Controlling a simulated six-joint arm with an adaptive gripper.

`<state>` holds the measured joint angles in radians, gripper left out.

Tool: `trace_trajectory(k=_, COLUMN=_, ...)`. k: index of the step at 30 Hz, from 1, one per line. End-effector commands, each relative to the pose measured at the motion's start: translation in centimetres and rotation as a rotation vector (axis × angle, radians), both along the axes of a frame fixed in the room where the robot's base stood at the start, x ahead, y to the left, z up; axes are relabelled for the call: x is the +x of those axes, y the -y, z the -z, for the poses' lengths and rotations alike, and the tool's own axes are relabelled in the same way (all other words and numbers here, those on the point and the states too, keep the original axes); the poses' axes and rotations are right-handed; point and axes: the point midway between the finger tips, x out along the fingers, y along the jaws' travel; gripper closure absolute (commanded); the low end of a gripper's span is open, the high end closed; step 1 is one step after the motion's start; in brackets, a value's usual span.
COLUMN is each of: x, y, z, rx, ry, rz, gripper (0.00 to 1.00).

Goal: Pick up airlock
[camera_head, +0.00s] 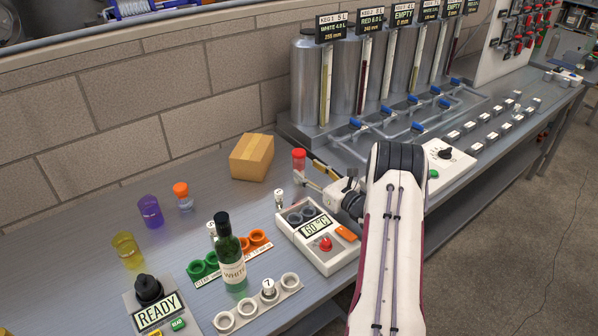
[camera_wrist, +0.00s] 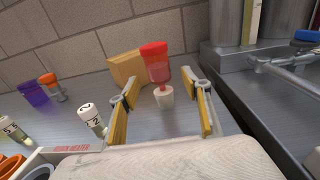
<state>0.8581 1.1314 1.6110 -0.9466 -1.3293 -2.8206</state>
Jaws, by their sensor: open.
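The airlock (camera_head: 299,160), as I take it, has a red cap, a see-through reddish body and a white stopper-like foot. It stands upright on the bench near the cardboard box. In the wrist view the airlock (camera_wrist: 157,65) shows between the two yellow-padded fingers, slightly beyond their tips. My gripper (camera_head: 310,173) is open and low over the bench, pointing at it. In the wrist view my gripper (camera_wrist: 160,82) has a clear gap on each side of the airlock, with no visible contact.
A cardboard box (camera_head: 252,157) sits behind and left of the airlock. A heater (camera_head: 317,235) with small vials is close by. The keg rack (camera_head: 306,80) stands right. A green bottle (camera_head: 231,262), an orange-capped piece (camera_head: 182,196) and purple (camera_head: 151,212) and yellow (camera_head: 127,250) cups are left.

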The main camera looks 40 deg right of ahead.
Motion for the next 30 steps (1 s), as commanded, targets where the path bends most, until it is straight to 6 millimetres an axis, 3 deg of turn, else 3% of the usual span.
trace_trajectory(k=11, x=0.3, y=0.0, z=0.0, rx=0.0, ry=0.0, rz=0.0, gripper=0.52)
trace_trajectory(k=24, x=4.3, y=-0.4, z=-0.3, rx=-0.001, ry=0.0, rz=-0.001, gripper=0.52)
trace_trajectory(k=30, x=5.2, y=-0.4, z=-0.3, rx=0.0, ry=0.0, rz=0.001, gripper=0.52)
